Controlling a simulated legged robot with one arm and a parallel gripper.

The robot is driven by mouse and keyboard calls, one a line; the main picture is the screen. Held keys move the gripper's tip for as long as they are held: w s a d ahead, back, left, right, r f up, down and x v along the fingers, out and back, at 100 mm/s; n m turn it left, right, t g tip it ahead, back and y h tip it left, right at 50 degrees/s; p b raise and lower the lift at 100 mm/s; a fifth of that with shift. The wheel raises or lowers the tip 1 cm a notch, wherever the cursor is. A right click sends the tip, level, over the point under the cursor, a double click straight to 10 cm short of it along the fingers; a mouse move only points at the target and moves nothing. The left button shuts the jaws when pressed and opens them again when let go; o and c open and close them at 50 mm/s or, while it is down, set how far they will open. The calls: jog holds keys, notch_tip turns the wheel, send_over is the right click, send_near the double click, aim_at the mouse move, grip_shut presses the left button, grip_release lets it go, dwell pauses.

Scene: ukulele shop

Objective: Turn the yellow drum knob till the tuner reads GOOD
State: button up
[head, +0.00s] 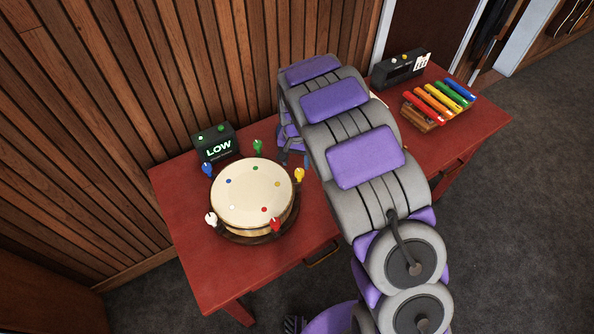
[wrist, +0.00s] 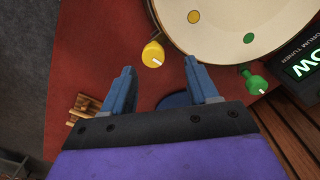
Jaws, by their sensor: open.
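The drum (head: 252,193) stands on the red table with coloured knobs around its rim. The yellow knob (head: 299,174) is on the drum's right side in the head view. In the wrist view the yellow knob (wrist: 153,54) has a white pointer line and sits ahead of my gripper (wrist: 162,78), roughly between the lines of its two fingers. My gripper is open and empty, apart from the knob. The tuner (head: 216,146) behind the drum reads LOW; part of it shows in the wrist view (wrist: 305,68).
The green knob (wrist: 256,84) is right of my gripper in the wrist view. Blue (head: 207,169), white (head: 211,219) and red (head: 275,225) knobs ring the drum. A slatted wall (head: 190,80) backs the table. Coloured bars (head: 440,100) and a second black box (head: 400,68) stand at the right end.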

aim_at(300, 171)
jog(key=f, duration=0.2)
jog(key=d+f, duration=0.1)
jog(key=f, duration=0.1)
jog(key=shift+f+b, duration=0.1)
jog(key=shift+b, duration=0.2)
jog(key=shift+d+f, duration=0.35)
jog(key=shift+f, duration=0.15)
jog(key=shift+a, duration=0.55)
jog(key=shift+c, duration=0.2)
jog(key=shift+a, duration=0.15)
jog(key=shift+c, duration=0.8)
jog(key=shift+d, duration=0.4)
jog(key=c, duration=0.8)
jog(key=shift+c, duration=0.2)
